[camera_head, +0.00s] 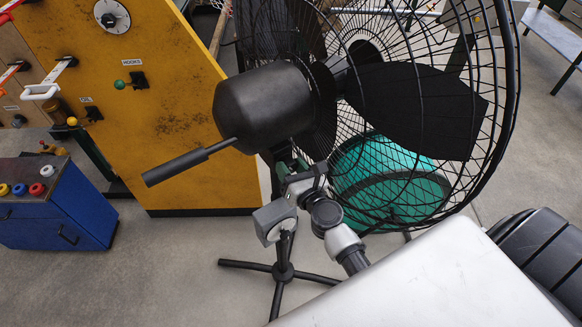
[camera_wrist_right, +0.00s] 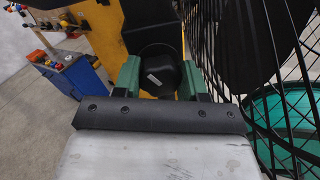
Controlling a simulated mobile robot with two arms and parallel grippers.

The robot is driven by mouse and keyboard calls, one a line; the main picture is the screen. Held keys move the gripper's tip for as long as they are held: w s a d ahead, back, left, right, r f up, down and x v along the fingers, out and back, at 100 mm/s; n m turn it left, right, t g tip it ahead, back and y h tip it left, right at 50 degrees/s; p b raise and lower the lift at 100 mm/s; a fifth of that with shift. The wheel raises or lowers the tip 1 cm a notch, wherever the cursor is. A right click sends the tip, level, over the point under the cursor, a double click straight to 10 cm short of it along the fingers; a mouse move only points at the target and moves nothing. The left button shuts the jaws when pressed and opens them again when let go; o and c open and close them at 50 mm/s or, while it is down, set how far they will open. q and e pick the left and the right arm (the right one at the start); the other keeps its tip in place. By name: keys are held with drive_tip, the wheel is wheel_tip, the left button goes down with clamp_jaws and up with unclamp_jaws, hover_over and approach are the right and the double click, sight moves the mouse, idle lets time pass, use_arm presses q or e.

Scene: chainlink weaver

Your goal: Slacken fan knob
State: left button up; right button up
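The black fan (camera_head: 265,105) stands on a dark tripod (camera_head: 283,270), its round motor housing facing me and its wire cage to the right. My right gripper (camera_head: 287,165) reaches up under the housing from my grey arm and is partly hidden there. In the right wrist view, a rounded black knob (camera_wrist_right: 163,72) with a pale mark sits between the two green fingers of my right gripper (camera_wrist_right: 161,80). The fingers lie close on both sides of it; whether they press on it is unclear. The knob is hidden in the head view. My left gripper is not in view.
A black handle (camera_head: 190,162) sticks out from the housing to the lower left. A yellow machine (camera_head: 165,120) stands behind. A blue cabinet (camera_head: 55,215) is at the left. A teal drum (camera_head: 390,180) shows behind the cage. Floor is open around the tripod's left side.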

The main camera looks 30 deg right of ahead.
drive_tip(key=shift+c, duration=1)
